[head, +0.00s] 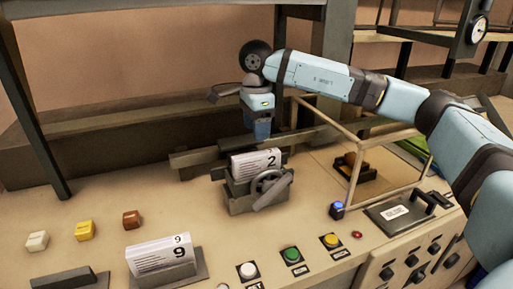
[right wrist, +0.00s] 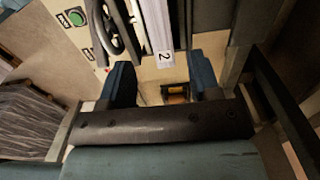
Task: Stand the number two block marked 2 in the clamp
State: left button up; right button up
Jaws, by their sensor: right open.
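The number two block (head: 256,163), white with a black 2, stands upright in the grey clamp (head: 242,204), which has a round handwheel at its front right. The block's lower part is hidden by the clamp; I cannot tell how tightly the jaws press on it. My right gripper (head: 262,128) points down just above and behind the block. In the right wrist view my right gripper (right wrist: 163,82) has its two blue fingers spread wide. The block's 2 face (right wrist: 165,57) shows beyond the gap between them, apart from both fingers. My left gripper is not in view.
A white block marked 9 (head: 158,257) stands in a holder at the front left. White, yellow and brown small blocks (head: 84,230) lie left. Buttons (head: 291,255) line the front. A thin frame (head: 357,160) rises right of the clamp. A dark post stands at the left.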

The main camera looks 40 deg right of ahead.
notch_tip(320, 180, up, 4)
jog(key=shift+f, duration=0.25)
dwell(0.5)
